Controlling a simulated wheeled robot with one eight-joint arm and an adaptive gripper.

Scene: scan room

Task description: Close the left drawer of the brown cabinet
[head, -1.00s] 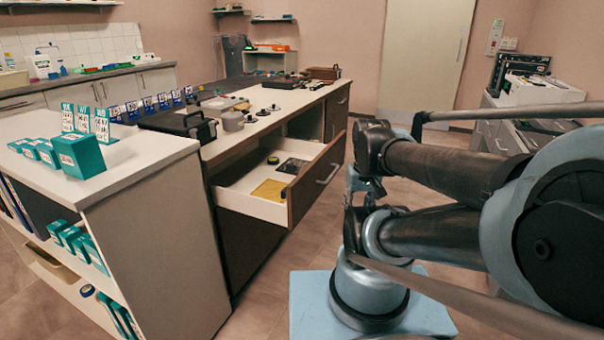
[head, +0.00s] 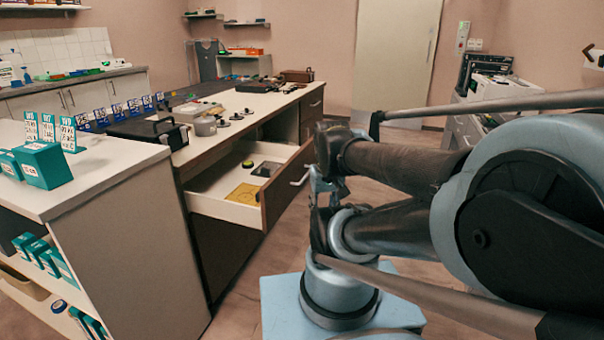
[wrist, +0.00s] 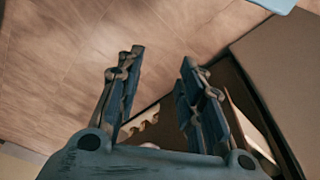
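The left drawer of the brown cabinet (head: 314,103) is pulled open, with its brown front (head: 272,196) standing out from the body and its white inside showing. A yellow item (head: 243,194) and a dark flat item lie in it. The drawer's bar handle (head: 300,177) is on the front's outer face. My gripper (head: 318,187) is beside the right end of the drawer front, partly overlapping it in the head view; contact cannot be told. In the wrist view my gripper (wrist: 160,68) has its fingers apart, with floor beyond them. A brown panel (wrist: 285,70) is at the right there.
A white shelf unit (head: 120,235) with teal boxes stands at the left, close to the open drawer. The cabinet's white top holds a black case (head: 150,132), pots and small items. Floor is clear toward the door (head: 395,60).

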